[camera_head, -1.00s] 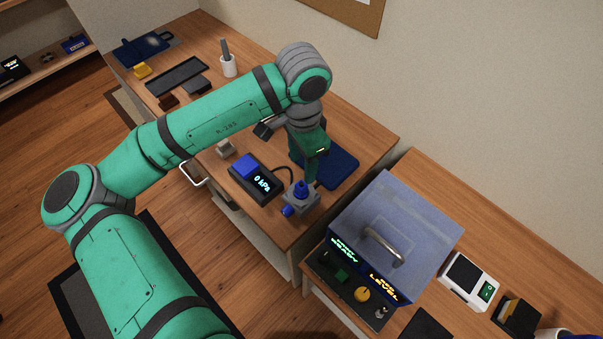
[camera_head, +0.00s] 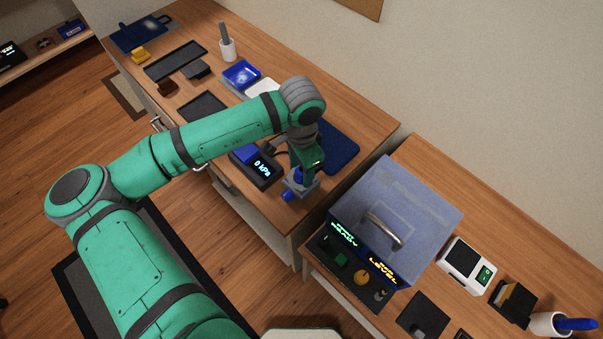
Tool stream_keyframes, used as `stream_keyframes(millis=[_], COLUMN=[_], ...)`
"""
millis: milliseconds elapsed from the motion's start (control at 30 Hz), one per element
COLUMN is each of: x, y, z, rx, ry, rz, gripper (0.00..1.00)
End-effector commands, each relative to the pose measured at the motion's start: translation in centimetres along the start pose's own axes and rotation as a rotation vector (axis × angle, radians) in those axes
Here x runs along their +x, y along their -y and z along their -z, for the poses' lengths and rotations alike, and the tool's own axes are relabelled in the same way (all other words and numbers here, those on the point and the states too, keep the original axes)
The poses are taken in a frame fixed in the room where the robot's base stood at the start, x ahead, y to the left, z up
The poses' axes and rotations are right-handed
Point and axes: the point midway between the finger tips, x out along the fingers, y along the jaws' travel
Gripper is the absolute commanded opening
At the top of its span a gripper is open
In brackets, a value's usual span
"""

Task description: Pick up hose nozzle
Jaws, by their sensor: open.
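A grey block with blue fittings (camera_head: 288,195) stands near the front corner of the left bench. One blue part sticks out to its front left, and another stands on top. The blue part on top may be the hose nozzle, but I cannot tell for sure. My gripper (camera_head: 302,178) points down and is open, right at the top of the block. Its fingers partly hide the block and the upper blue part. I cannot tell whether they touch it.
A dark blue mat (camera_head: 338,146) lies just behind my gripper. A large blue-grey box (camera_head: 418,200) with a metal handle stands close on the right, on the other bench. Trays and a white cup (camera_head: 227,50) are farther back on the left bench.

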Motion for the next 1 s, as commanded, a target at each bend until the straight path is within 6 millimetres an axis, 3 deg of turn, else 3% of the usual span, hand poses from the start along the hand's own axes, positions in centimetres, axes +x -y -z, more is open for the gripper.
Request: stream_keyframes(millis=[133, 333, 767, 1000], x=[0.0, 0.0, -0.6, -3.5], y=[0.0, 0.0, 0.0, -0.2], z=[0.0, 0.0, 0.0, -0.1], rx=[0.000, 0.000, 0.000, 0.002], ry=[0.000, 0.000, -0.001, -0.002], rz=[0.000, 0.000, 0.001, 0.002], gripper=[0.46, 0.01, 0.00, 0.00])
